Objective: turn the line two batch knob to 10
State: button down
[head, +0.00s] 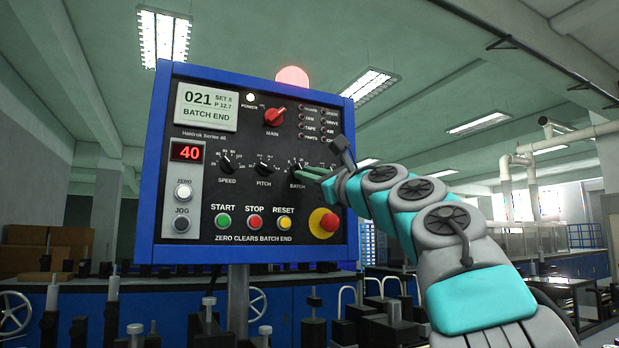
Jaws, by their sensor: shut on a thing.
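A blue-framed control panel (148,200) stands on a post. Its batch knob, the right one in a row of three, sits above the label BATCH (298,186) and is partly covered by my gripper (308,174). My gripper reaches in from the right and is shut on the batch knob. The knob's pointer and most of its scale numbers are hidden or too small to read. The display (206,108) reads 021, SET 8, P 12.7, BATCH END. No line name is readable on the panel.
A speed knob (227,163) and a pitch knob (265,166) sit left of it. Below are start (223,220), stop (255,222) and reset (285,223) buttons and a red emergency stop (324,221). A red main switch (274,117) is above. A counter (187,152) shows 40.

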jog(key=shift+s+a+m+t+h+p, duration=0.15)
jog(key=shift+m+t+h, duration=0.6)
jog(key=shift+m, duration=1.3)
jog(key=shift+a+m+t+h+p, duration=0.15)
jog(key=shift+m+t+h+p, duration=0.2)
jog(key=shift+m+h, duration=1.25)
jog(key=shift+s+a+m+t+h+p, duration=0.15)
jog(key=shift+m+t+h, duration=0.4)
jog(key=shift+m, duration=2)
jog(key=shift+w+m, duration=0.1)
jog(key=shift+m, duration=0.3)
jog(key=c, duration=0.9)
grip_release()
jog(key=shift+f, duration=0.1)
